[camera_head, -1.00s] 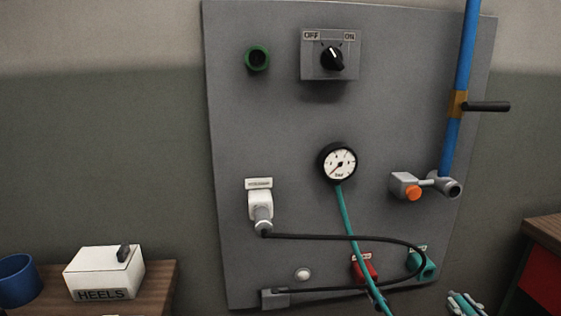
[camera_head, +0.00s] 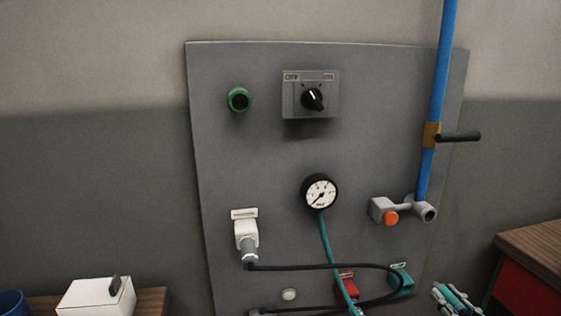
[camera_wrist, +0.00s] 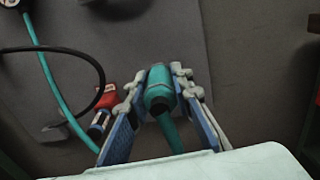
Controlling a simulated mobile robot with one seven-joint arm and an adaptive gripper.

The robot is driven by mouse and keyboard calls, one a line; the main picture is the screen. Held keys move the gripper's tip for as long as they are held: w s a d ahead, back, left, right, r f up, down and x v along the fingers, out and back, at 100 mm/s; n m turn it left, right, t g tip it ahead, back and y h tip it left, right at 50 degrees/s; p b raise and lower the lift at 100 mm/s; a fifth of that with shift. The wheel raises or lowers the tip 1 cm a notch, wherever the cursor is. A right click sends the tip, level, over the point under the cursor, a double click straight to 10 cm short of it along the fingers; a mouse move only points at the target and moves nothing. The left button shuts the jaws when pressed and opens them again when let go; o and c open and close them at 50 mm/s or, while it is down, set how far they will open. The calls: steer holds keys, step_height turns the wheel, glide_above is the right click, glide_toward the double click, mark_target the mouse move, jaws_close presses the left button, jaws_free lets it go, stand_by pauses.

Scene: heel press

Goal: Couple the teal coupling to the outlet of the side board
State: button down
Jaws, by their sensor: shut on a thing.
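My gripper (camera_wrist: 160,92) is shut on the teal coupling (camera_wrist: 158,84), whose dark round open end shows between the fingers. A teal hose runs down from the coupling toward my wrist. In the head view my gripper (camera_head: 456,299) and the coupling show small at the bottom edge, right of the board (camera_head: 270,160). The grey outlet fitting (camera_head: 424,210) sits at the foot of the blue pipe (camera_head: 437,75), with an orange button (camera_head: 391,218) to its left. The gripper is below the fitting and apart from it. The fitting is not clearly visible in the wrist view.
A gauge (camera_head: 319,193) with a teal hose hangs mid-board. A black cable (camera_head: 330,267) loops from a white plug (camera_head: 246,235) past red (camera_head: 345,285) and teal (camera_head: 401,279) holders. The pipe's black lever (camera_head: 459,137) points right. A wooden cabinet (camera_head: 535,270) stands at right.

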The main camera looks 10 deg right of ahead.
mark_target(450, 293)
step_height(450, 293, up, 14)
steer(key=p, duration=1.1)
steer(key=shift+r+p, duration=0.15)
steer(key=shift+p, duration=0.15)
steer(key=shift+w, duration=0.15)
steer(key=shift+w+a, duration=0.2)
steer(key=shift+w, duration=2.1)
steer(key=shift+w+a, duration=0.1)
steer(key=shift+w, duration=1.4)
stand_by(0.5)
steer(key=c, duration=1.6)
jaws_free()
